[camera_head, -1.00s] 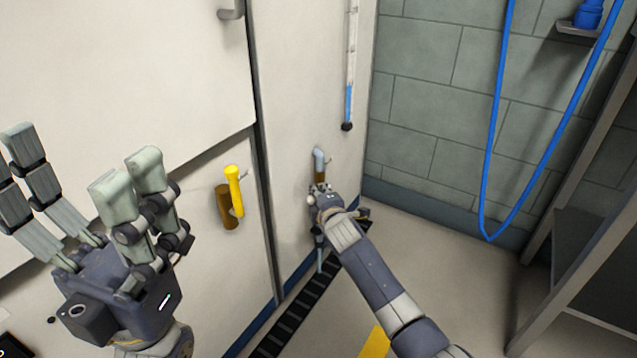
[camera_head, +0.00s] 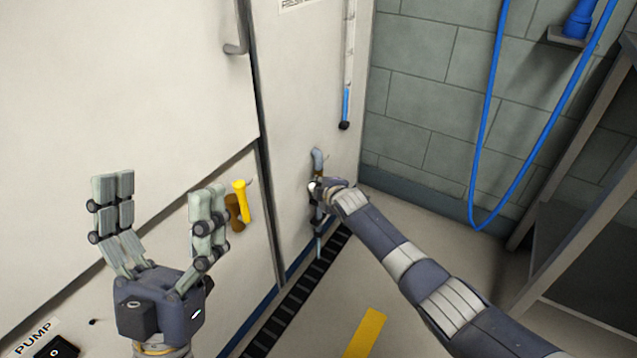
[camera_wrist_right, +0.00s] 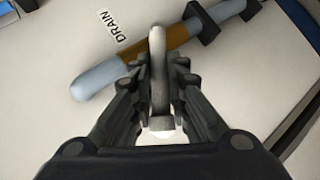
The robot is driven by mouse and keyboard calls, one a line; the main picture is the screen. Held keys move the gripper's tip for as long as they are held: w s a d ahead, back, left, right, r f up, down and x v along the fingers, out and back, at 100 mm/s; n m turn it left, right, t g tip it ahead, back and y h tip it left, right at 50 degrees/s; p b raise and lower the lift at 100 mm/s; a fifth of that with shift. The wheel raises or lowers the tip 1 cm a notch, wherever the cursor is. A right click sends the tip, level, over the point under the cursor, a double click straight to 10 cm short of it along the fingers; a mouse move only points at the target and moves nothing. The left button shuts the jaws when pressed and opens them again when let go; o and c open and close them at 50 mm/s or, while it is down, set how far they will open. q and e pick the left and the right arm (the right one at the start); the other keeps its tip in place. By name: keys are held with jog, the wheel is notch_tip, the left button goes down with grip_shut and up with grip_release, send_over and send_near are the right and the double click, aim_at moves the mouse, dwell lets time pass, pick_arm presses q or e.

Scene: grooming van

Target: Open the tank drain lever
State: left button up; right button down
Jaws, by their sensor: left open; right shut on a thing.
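The drain pipe (camera_head: 317,158) runs down the white wall panel in the head view. In the right wrist view it is a grey-blue pipe (camera_wrist_right: 98,82) with a brown valve body (camera_wrist_right: 165,42) beside a DRAIN label (camera_wrist_right: 114,25). A pale grey lever (camera_wrist_right: 158,70) sits across the valve. My right gripper (camera_head: 318,188) is shut on this lever, whose lower end shows between the fingers (camera_wrist_right: 160,112). My left gripper (camera_head: 162,208) is open and empty, raised at the left, apart from the pipe.
A yellow-handled valve (camera_head: 241,201) is on the panel just right of my left fingers. A level gauge (camera_head: 346,100) hangs above the drain. A dark floor grate (camera_head: 297,300) runs below it. A blue hose (camera_head: 480,130) hangs on the block wall. A PUMP switch (camera_head: 60,347) is at lower left.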

pick_arm(q)
jog(key=shift+w+d+f+g+y+p, duration=0.1)
jog(key=shift+w+f+g+y, duration=0.05)
jog(key=shift+w+f+g, duration=0.4)
jog(key=shift+w+d+f+g+y+p, duration=0.15)
jog(key=shift+w+f+g, duration=0.15)
jog(key=shift+w, duration=0.4)
jog(key=shift+w+d+f+g+y+p, duration=0.1)
jog(key=shift+w+f+g, duration=0.35)
jog(key=shift+w, duration=0.2)
pick_arm(e)
jog(key=shift+w+d+r+g, duration=0.1)
jog(key=shift+g, duration=0.2)
jog(key=c, duration=1.6)
grip_release()
jog(key=shift+v, duration=6)
